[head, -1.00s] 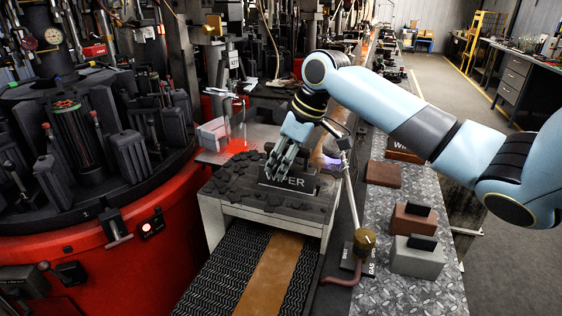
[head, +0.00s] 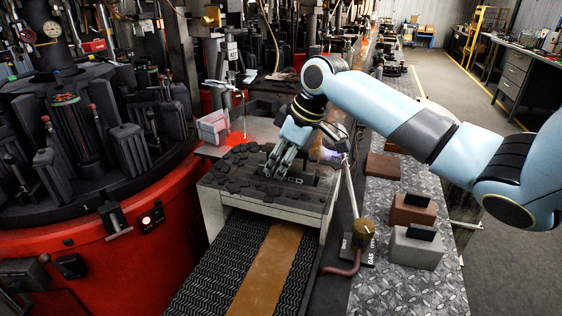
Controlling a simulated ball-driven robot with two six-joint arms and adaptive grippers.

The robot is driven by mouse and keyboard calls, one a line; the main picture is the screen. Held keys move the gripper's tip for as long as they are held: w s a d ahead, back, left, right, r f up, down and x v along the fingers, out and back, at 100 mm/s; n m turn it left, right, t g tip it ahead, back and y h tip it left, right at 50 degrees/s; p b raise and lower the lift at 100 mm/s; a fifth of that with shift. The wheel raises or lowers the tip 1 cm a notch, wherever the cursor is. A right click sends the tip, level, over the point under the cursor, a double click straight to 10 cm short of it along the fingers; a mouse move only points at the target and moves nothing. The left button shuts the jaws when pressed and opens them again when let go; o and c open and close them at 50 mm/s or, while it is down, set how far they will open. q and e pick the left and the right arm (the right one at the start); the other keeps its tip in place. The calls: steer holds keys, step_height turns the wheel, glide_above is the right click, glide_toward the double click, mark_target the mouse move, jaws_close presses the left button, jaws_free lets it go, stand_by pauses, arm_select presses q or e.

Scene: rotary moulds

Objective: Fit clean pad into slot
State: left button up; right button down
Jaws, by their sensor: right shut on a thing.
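My right gripper (head: 279,171) points down over a low pale stand (head: 272,209) whose top carries scattered dark, flat pieces. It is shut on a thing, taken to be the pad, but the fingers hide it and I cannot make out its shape. A dark lettered block (head: 302,181) ending in "ER" sits on the stand just right of the fingertips, partly covered by them. I cannot make out the slot, nor whether the held thing touches the stand. My left gripper is out of view.
A red-based rotary machine (head: 125,245) with dark moulds fills the left. At right, a reddish block (head: 408,216) and a grey block (head: 414,252), each with a dark piece on top, stand on a metal-plate bench. A thin pipe with a brass knob (head: 367,227) rises beside the stand.

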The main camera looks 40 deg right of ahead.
mark_target(301, 151)
steer(key=shift+s+a+f, duration=0.1)
steer(key=shift+s+f, duration=0.15)
steer(key=shift+f, duration=0.25)
steer(key=shift+s+a+f, duration=0.1)
steer(key=shift+s+f, duration=0.15)
steer(key=shift+f, duration=0.2)
steer(key=shift+w+f, duration=0.1)
steer(key=shift+f, duration=0.1)
steer(key=c, duration=1.2)
jaws_free()
steer(key=shift+w, duration=0.1)
steer(key=o, duration=0.5)
steer(key=shift+w+f, duration=0.15)
steer(key=shift+w, duration=0.1)
steer(key=shift+o, duration=0.2)
steer(key=shift+s+d, duration=0.15)
steer(key=shift+d, duration=0.15)
steer(key=v, duration=1.1)
steer(key=shift+r, duration=0.8)
